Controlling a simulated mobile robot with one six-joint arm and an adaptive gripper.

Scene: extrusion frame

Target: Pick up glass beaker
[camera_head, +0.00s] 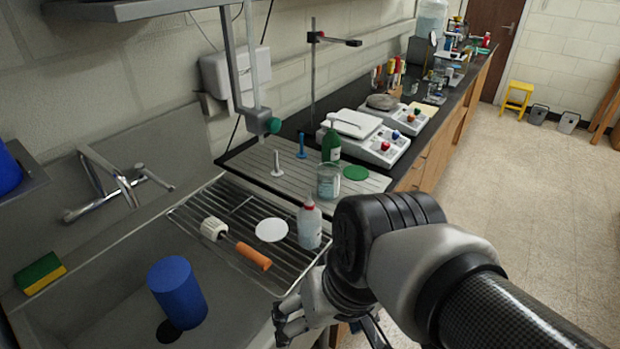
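A glass beaker (328,181) stands upright on the ribbed drainboard (235,163) at the front of the dark counter, with a green bottle behind it and a green disc to its right. My gripper (284,318) is at the lower middle, over the right side of the sink, in front of and below the beaker in the picture. It is clear of the beaker. Its fingers are small and partly turned away, so I cannot tell how far apart they are. My arm enters from the lower right.
A clear bottle with a red cap (309,226) stands on the wire rack between my gripper and the beaker. A white brush with an orange handle (253,256) and a white disc (271,230) lie there. A blue cylinder (178,292) is in the sink. White balances (378,143) stand behind.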

